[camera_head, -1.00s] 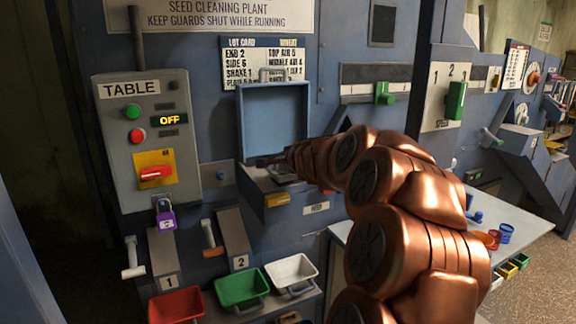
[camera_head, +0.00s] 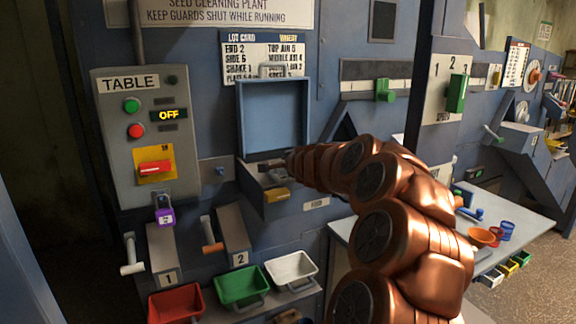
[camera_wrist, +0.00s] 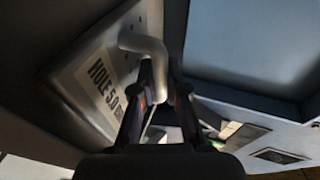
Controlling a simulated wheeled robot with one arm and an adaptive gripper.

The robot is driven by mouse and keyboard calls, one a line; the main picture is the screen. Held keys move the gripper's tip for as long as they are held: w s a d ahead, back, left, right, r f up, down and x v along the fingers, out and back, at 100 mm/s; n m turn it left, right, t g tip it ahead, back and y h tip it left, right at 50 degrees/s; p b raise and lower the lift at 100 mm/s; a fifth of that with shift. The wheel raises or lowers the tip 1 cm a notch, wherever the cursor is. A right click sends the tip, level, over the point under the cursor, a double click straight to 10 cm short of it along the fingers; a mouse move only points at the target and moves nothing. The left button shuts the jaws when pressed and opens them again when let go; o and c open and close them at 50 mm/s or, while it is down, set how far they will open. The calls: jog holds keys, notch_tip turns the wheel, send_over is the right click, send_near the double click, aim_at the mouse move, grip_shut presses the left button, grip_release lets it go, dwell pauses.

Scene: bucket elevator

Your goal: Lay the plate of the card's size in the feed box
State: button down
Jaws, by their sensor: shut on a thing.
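My gripper (camera_wrist: 160,85) is shut on the bent handle of a grey metal plate (camera_wrist: 95,85) marked "HOLE 5.0" with small holes. The plate fills the left of the wrist view and looks tilted there. In the head view my gripper (camera_head: 284,166) is at the opening of the feed box (camera_head: 257,196), whose blue lid (camera_head: 273,115) stands open. I cannot tell whether the plate touches the box. The lot card (camera_head: 263,57) hangs above the lid; its plate line is partly hidden and too small to read surely.
The table control panel (camera_head: 148,135) at left shows OFF, with a purple padlock (camera_head: 164,211) below. Red (camera_head: 175,304), green (camera_head: 242,285) and white (camera_head: 291,269) bins stand below the box. A pale worktop (camera_head: 345,232) with cups lies to the right.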

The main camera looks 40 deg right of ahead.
dwell(0.3)
jog(key=c, duration=1.2)
grip_release()
jog(key=v, duration=1.2)
jog(key=shift+a, duration=0.15)
